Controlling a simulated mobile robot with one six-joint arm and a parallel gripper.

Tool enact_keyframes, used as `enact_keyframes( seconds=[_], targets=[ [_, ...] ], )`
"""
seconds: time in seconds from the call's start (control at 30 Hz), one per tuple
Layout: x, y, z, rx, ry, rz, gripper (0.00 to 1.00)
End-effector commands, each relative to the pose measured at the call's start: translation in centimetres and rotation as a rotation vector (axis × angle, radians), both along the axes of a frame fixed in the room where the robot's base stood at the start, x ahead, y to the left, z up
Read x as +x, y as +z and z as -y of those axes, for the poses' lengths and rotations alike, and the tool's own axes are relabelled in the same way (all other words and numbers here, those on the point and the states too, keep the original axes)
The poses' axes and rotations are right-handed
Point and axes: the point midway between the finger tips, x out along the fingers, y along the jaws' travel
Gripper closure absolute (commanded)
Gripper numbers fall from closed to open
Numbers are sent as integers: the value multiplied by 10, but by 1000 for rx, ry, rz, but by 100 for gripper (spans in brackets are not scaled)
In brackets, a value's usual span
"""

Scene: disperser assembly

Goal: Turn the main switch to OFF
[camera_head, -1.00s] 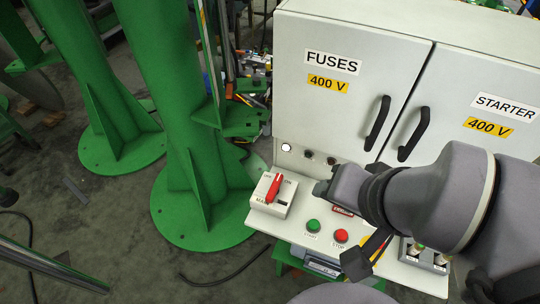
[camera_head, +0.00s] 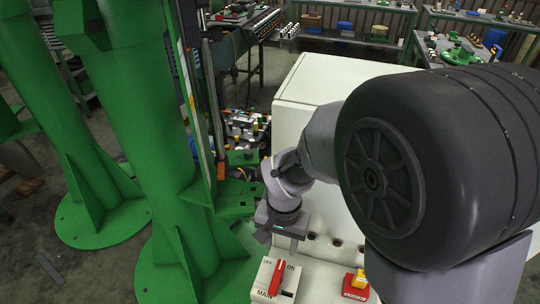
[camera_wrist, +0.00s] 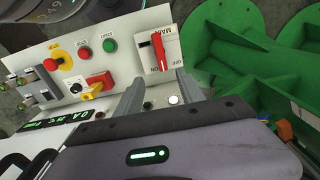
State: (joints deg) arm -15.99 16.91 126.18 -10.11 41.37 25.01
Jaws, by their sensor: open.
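The main switch (camera_head: 263,276) is a white box with a red handle (camera_head: 276,279), at the bottom of the head view. OFF is printed at its upper left and ON at its upper right. The handle runs lengthwise on the box, its upper end between the labels. In the wrist view the switch (camera_wrist: 145,55) appears upside down, with its red handle (camera_wrist: 159,52) just beyond the fingertips. My gripper (camera_head: 268,234) is above and behind the switch, apart from it. In the wrist view my gripper (camera_wrist: 158,85) is open and empty, its fingers either side of the handle's line.
The white cabinet (camera_head: 296,85) stands behind the panel, partly hidden by my arm. A green column (camera_head: 150,120) rises close to the left. The wrist view shows green (camera_wrist: 110,46) and red (camera_wrist: 83,54) buttons.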

Motion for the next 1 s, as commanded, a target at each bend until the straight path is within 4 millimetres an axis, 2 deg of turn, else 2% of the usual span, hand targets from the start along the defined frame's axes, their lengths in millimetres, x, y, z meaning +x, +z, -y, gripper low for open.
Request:
enact_keyframes(
  seconds=[0.17, 0.5, 0.6, 0.8, 1.0],
  targets=[
    [1, -30, -4, -13, 5, -22, 55],
    [0, -133, -3, -14, 5, -24, 55],
    [0, -157, -3, -13, 4, -23, 55],
    [1, -183, -3, -13, 4, -21, 55],
    [1, -188, -4, -12, 4, -19, 55]
  ],
)
